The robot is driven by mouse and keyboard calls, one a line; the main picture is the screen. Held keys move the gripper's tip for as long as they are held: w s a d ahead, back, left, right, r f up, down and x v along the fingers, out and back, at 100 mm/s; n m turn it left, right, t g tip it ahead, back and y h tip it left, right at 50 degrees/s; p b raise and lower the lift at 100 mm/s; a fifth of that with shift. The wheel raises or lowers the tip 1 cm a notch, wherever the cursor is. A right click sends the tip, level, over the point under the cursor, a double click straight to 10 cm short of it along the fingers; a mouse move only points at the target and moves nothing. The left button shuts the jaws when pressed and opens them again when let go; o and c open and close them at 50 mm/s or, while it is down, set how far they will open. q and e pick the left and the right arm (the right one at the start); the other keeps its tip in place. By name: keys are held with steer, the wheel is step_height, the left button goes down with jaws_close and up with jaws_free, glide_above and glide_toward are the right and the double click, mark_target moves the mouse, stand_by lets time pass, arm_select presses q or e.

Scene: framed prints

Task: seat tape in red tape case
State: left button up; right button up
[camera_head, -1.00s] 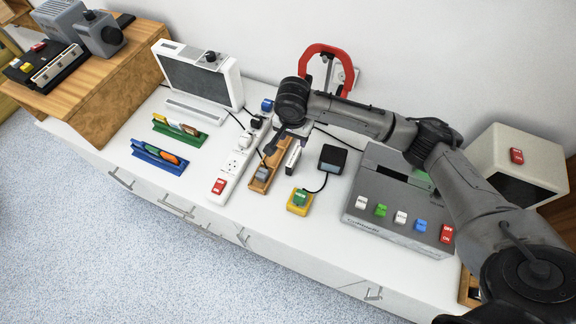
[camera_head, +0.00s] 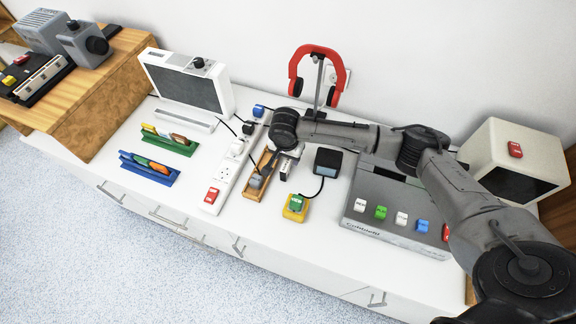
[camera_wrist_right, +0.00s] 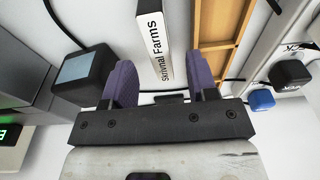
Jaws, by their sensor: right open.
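A slim white box with the black print "Skrivnal Farms" (camera_wrist_right: 153,40) lies between the fingers of my right gripper (camera_wrist_right: 165,65) in the right wrist view, with a gap on each side. I cannot tell for sure that it is the tape. My right gripper (camera_head: 291,150) is open, over the counter beside the wooden tray (camera_head: 254,184) in the head view, where it partly covers the white box (camera_head: 285,170). I cannot make out a red tape case in either view. My left gripper is not in view.
A white power strip (camera_head: 226,177) lies left of the tray. A dark square block (camera_head: 328,161) and grey button machine (camera_head: 398,212) stand to the right. Red headphones (camera_head: 317,54) hang behind. Green (camera_head: 162,142) and blue (camera_head: 145,172) racks lie left, with clear counter around them.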

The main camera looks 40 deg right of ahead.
steer(key=shift+d+f, duration=0.15)
steer(key=shift+f, duration=1.05)
jaws_close()
